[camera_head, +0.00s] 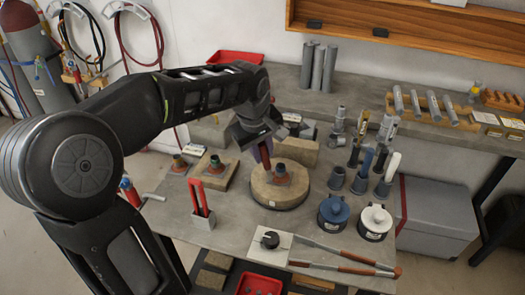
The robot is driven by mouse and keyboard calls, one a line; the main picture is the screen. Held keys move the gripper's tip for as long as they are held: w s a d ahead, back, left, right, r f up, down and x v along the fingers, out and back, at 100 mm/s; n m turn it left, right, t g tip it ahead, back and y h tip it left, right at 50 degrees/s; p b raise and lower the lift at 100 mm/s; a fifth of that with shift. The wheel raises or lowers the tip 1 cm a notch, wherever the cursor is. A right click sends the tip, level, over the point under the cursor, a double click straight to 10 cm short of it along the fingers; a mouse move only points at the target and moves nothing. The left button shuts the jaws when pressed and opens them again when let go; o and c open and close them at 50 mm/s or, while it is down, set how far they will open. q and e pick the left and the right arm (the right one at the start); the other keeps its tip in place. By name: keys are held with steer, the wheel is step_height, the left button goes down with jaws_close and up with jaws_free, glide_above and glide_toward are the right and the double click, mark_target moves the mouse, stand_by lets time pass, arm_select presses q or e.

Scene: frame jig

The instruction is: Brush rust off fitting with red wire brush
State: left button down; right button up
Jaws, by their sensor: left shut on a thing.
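Much of the brush is hidden by the gripper. My right gripper is not in view.
A holder with red handles (201,203) is in front. A blue-lidded pot (333,212) and a white-lidded pot (375,221) stand right.

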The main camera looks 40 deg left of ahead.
arm_select(q)
steer(key=shift+f+b, duration=0.35)
steer(key=shift+f, duration=0.15)
steer(key=shift+r, duration=0.1)
steer(key=shift+w+a+p, duration=0.2)
steer(key=shift+w+a, duration=0.05)
steer(key=shift+w, duration=0.25)
steer(key=shift+w+a+p, duration=0.2)
steer(key=shift+w, duration=0.3)
steer(key=shift+w, duration=0.1)
steer(key=shift+w+a+p, duration=0.2)
steer(key=shift+w, duration=0.35)
steer(key=shift+w+a+p, duration=0.2)
steer(key=shift+w, duration=0.35)
steer(key=shift+s, duration=0.15)
steer(key=shift+s+d+b, duration=0.25)
steer(key=shift+s+b, duration=0.1)
steer(key=shift+s, duration=0.2)
steer(key=shift+s+d+b, duration=0.2)
steer(key=shift+s+b, duration=0.1)
steer(key=shift+s, duration=0.25)
